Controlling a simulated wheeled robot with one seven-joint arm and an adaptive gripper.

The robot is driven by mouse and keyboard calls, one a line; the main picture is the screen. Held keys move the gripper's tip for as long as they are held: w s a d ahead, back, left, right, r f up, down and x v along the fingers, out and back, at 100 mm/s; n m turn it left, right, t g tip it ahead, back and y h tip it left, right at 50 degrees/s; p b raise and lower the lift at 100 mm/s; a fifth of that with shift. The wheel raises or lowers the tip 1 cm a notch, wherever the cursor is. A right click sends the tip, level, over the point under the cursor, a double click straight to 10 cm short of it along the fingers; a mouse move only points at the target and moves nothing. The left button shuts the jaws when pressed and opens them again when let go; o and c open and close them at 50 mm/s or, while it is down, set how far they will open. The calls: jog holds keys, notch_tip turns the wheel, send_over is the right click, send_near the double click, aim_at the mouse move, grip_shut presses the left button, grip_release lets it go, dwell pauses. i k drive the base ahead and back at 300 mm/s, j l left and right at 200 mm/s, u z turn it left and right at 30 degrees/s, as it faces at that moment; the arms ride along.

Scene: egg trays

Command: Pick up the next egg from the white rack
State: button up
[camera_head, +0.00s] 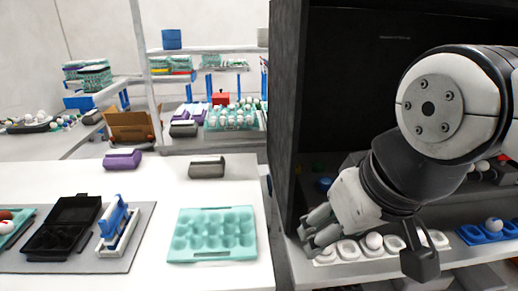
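The white rack (346,250) is a row of oval cups on the lower shelf of the dark cabinet at the right. A white egg (374,241) sits in one of its cups. Another white egg (422,238) shows partly behind a dark part of my arm. My gripper (312,236) is at the rack's left end, close to the cabinet's left wall, with its fingers pointing left and down. No egg shows between the fingers; their gap is too small and side-on to tell if they are open.
A mint-green egg tray (212,256) with empty-looking hollows lies on the white table. A grey mat (140,250) with a black open box (62,225) is left of it. A blue rack (476,236) with an egg stands right of the white rack. The cabinet wall (285,120) separates table and shelf.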

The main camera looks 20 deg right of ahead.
aim_at(374, 241)
jog(key=z, duration=0.8)
jog(key=k+j+z, duration=0.2)
jog(key=j, duration=0.15)
